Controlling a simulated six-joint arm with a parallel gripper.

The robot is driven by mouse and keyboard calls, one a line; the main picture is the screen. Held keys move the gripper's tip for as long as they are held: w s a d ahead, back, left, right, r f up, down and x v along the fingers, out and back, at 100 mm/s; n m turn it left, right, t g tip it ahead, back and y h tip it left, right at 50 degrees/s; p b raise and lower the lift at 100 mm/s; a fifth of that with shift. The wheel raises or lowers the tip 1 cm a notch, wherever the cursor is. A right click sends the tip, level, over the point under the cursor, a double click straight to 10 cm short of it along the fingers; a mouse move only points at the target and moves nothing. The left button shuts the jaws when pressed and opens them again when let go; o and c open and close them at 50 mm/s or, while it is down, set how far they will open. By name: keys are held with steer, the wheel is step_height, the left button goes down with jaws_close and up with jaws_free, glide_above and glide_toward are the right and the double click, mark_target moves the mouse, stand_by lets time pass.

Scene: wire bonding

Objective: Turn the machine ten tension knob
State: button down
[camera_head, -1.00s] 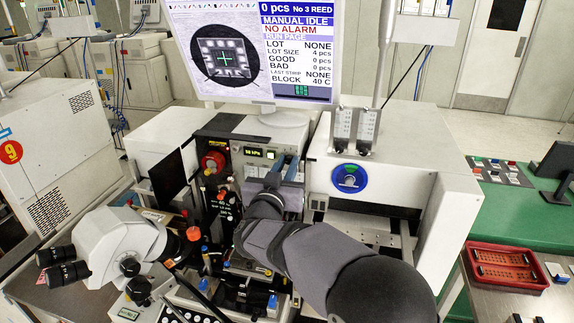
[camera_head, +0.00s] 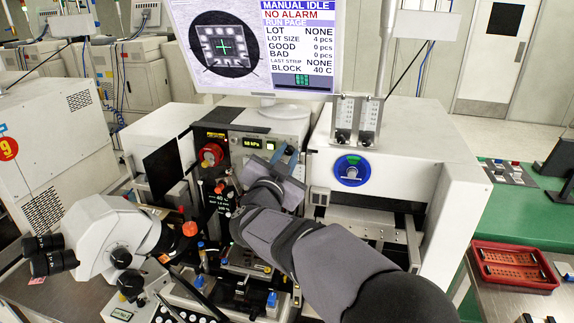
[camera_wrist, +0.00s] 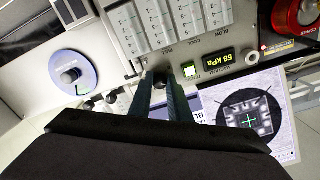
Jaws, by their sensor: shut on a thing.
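In the wrist view the two dark fingers (camera_wrist: 164,84) are shut on a small dark knob (camera_wrist: 160,77) on the panel. Only a little of the knob shows between the fingertips; any marking on it is hidden. In the head view the gripper body is rolled at a slant and hides the knob.
The lit display (camera_wrist: 217,61) reads 58 kPa. Flow meters (camera_head: 357,120) stand above a blue round dial (camera_head: 351,170). A red knob (camera_head: 211,155) is to the left. A microscope (camera_head: 95,240) stands front left, a red tray (camera_head: 512,266) at right. The monitor (camera_head: 250,45) reads NO ALARM.

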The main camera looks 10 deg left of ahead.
steer(key=m+b, duration=0.5)
steer(key=m, duration=0.2)
steer(key=shift+f+b, duration=0.15)
steer(key=shift+b, duration=0.2)
steer(key=m+b, duration=0.3)
steer(key=m, duration=0.2)
steer(key=shift+r, duration=0.2)
steer(key=c, duration=1.7)
jaws_free()
steer(key=shift+o, duration=0.2)
steer(key=shift+s, duration=0.15)
